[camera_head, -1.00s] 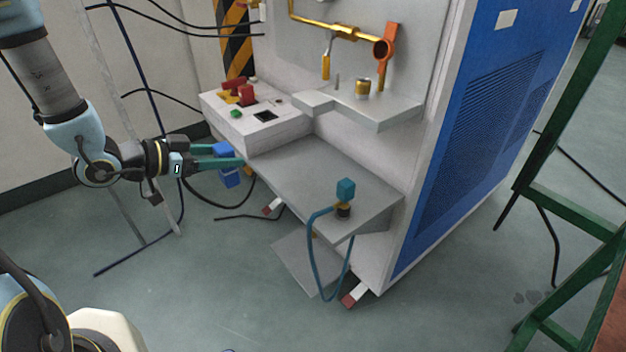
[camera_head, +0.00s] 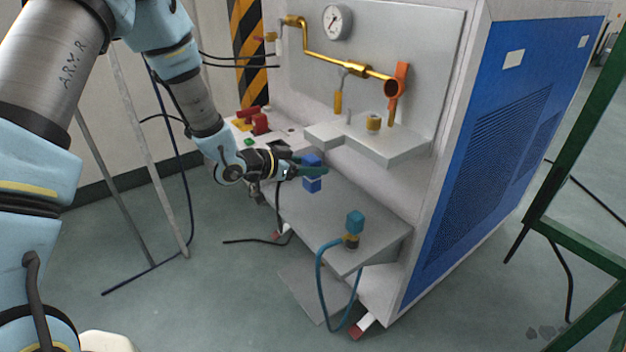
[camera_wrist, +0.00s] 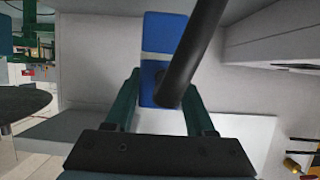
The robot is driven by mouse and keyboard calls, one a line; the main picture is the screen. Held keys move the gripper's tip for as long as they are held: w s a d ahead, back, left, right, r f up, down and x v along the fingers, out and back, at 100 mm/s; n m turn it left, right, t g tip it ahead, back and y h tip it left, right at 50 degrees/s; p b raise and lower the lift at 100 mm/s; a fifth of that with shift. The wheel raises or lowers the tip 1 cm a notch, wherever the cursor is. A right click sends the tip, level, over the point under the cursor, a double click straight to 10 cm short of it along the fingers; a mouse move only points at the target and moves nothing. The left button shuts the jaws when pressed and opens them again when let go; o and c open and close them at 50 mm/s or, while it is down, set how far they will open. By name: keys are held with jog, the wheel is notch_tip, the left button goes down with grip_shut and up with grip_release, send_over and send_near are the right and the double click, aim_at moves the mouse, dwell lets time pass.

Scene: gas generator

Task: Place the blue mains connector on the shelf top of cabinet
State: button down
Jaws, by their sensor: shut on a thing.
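My gripper (camera_head: 306,172) is shut on the blue mains connector (camera_head: 312,184), with its green fingers on either side of it. In the wrist view the connector (camera_wrist: 160,38) is a blue block with a pale band between the fingers, and a thick dark cable crosses in front of it. In the head view the connector is over the lower grey shelf (camera_head: 345,220) of the cabinet (camera_head: 455,140); I cannot tell whether it touches. The smaller upper shelf (camera_head: 385,148) is to the right of the gripper and higher.
A teal plug (camera_head: 355,220) with a hose stands near the lower shelf's front right corner. A control box with red switches (camera_head: 258,124) is behind the arm. The upper shelf carries a brass fitting (camera_head: 373,122) below an orange-handled pipe. A green frame (camera_head: 580,230) stands at right.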

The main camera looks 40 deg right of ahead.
aim_at(306, 181)
notch_tip(306, 181, down, 4)
jog(key=shift+s+r, duration=0.1)
jog(key=shift+r, duration=0.05)
jog(key=shift+d+f, duration=0.25)
jog(key=shift+f, duration=0.3)
jog(key=shift+f, duration=0.15)
jog(key=shift+c, duration=1.2)
grip_release()
